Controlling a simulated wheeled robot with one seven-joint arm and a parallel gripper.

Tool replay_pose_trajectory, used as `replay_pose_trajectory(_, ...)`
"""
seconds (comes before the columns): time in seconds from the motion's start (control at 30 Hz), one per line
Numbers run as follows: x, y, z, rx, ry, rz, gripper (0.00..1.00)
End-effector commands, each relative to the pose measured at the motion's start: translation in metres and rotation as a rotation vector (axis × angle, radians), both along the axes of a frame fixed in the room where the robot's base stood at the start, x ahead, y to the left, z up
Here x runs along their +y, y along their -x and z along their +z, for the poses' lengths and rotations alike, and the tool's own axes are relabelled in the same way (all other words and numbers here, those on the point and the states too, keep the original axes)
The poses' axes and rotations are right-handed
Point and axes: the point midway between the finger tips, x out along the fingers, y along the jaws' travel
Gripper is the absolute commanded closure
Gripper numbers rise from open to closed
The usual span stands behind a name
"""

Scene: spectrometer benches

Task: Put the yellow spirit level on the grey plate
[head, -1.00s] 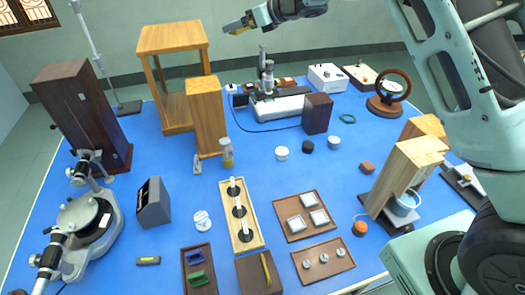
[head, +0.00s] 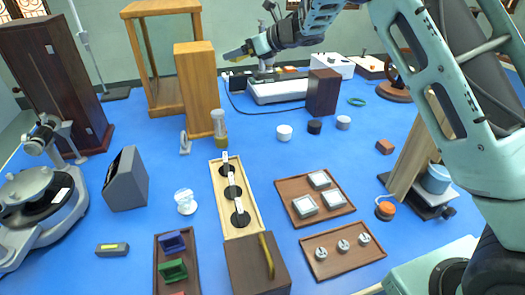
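The small yellow spirit level (head: 112,249) lies flat on the blue bench top at the lower left, its ends dark. I cannot tell for certain which thing is the grey plate. Grey square pieces (head: 305,206) lie in a brown tray, and the spectrometer (head: 38,212) at the left has a round grey base with a dark disc. My gripper (head: 236,53) is high over the back of the bench, far from the level. Its tips look dark and yellowish, and the gap between them is too small to make out.
A slotted wooden block (head: 246,215), a dark grey sloped box (head: 126,180) and a tray of coloured pieces (head: 160,283) stand near the level. A tall wooden block (head: 200,90) and dark cabinet (head: 55,85) rise behind. Blue bench around the level is clear.

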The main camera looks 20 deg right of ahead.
Motion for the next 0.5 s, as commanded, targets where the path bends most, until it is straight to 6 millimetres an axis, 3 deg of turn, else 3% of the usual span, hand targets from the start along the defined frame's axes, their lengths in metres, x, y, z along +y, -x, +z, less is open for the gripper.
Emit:
replay_pose_trajectory(0.03,0.000,0.000,-0.031,-0.001,-0.001,0.000,0.33)
replay_pose_trajectory(0.2,0.000,0.000,-0.072,-0.001,-0.001,0.000,0.33)
replay_pose_trajectory(0.5,0.000,0.000,-0.101,-0.001,-0.001,0.000,0.33)
